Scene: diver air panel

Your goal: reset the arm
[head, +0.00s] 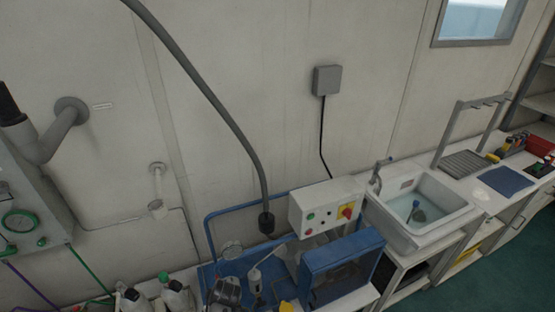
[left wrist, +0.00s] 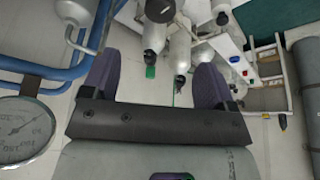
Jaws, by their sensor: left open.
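My left gripper (left wrist: 155,82) shows in the left wrist view, with its two dark purple fingers spread wide apart. Nothing is held between the fingers. Beyond them are a grey-white cylinder (left wrist: 153,38) and a second pale bottle-like body (left wrist: 180,55); I cannot tell their distance from the fingertips. I cannot make out either gripper in the head view, and my right gripper is not seen.
In the left wrist view, blue pipes (left wrist: 45,68) and a round pressure gauge (left wrist: 22,130) lie at the left. The head view shows a control box (head: 322,207), blue machine (head: 340,268), sink (head: 418,207), hanging grey hose (head: 215,95) and green-gauged panel (head: 25,195).

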